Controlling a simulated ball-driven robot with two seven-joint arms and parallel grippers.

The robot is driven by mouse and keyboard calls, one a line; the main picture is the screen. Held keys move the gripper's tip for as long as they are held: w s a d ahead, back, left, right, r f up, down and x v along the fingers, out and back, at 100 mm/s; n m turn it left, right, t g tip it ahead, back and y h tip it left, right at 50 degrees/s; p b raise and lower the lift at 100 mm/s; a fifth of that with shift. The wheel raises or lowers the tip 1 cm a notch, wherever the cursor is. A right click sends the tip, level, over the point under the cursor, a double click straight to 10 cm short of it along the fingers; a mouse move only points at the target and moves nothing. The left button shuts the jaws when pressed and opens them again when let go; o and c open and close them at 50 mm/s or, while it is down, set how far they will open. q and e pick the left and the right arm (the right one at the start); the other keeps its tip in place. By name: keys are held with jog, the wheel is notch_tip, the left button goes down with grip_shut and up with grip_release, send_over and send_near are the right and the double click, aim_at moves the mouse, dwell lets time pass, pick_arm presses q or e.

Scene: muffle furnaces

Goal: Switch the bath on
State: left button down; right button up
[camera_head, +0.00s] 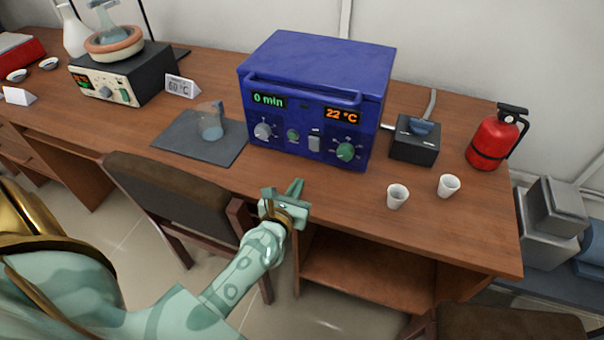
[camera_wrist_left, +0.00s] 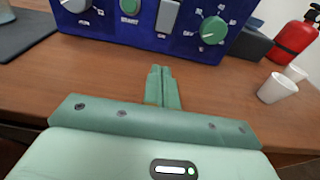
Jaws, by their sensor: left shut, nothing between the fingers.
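The blue bath (camera_head: 315,95) stands on the wooden bench, its front panel facing me. Its displays read 0 min (camera_head: 269,99) in green and 22 °C (camera_head: 343,115) in orange. The panel carries a grey knob (camera_head: 263,131), a small green START button (camera_head: 293,135), a grey rocker switch (camera_head: 315,140) and a green knob (camera_head: 346,151). My left gripper (camera_head: 295,187) is shut and empty, in front of the bath at the bench's front edge, apart from the panel. In the left wrist view its closed fingers (camera_wrist_left: 161,86) point toward the panel, below the switch (camera_wrist_left: 168,15). My right gripper is not in view.
Two white cups (camera_head: 397,196) (camera_head: 448,186) stand right of the bath. A black box (camera_head: 414,140) and red extinguisher (camera_head: 494,137) stand behind them. A beaker (camera_head: 210,122) stands on a dark mat (camera_head: 176,142) to the left. A chair (camera_head: 175,200) stands at the bench front.

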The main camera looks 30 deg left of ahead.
pick_arm(q)
jog(key=s, duration=0.3)
jog(key=shift+d+f+b, duration=0.2)
jog(key=shift+b, duration=0.1)
jog(key=shift+s+d, duration=0.25)
jog(key=shift+s, duration=0.3)
